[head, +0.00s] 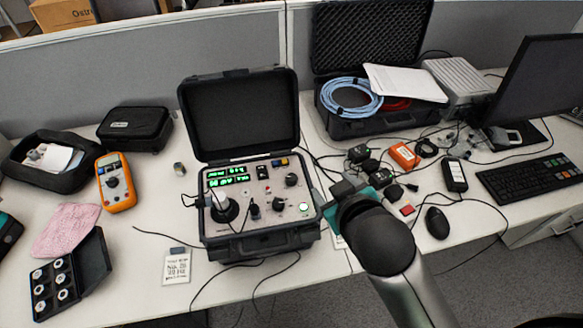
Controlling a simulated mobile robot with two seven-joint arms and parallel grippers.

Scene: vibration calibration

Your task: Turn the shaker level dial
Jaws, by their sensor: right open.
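The calibrator is an open black case with a light grey panel (262,191) and a lit green display (228,175). The panel carries a black knob at its upper right (291,180) and another below it (280,203). I cannot read which one is the shaker level dial. A round black shaker mount (224,209) with a pale piece on top is at the panel's left. My right gripper (342,190) is just right of the case, apart from both knobs. It is open, with its fingers partly hidden by my wrist. My left gripper is not in view.
The raised lid (241,114) stands behind the panel. Cables and small dark adapters (359,153) lie right of the case, near my right arm. An orange multimeter (115,182) and a sensor box (54,285) are at left. A mouse (437,222) and keyboard (530,184) are at right.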

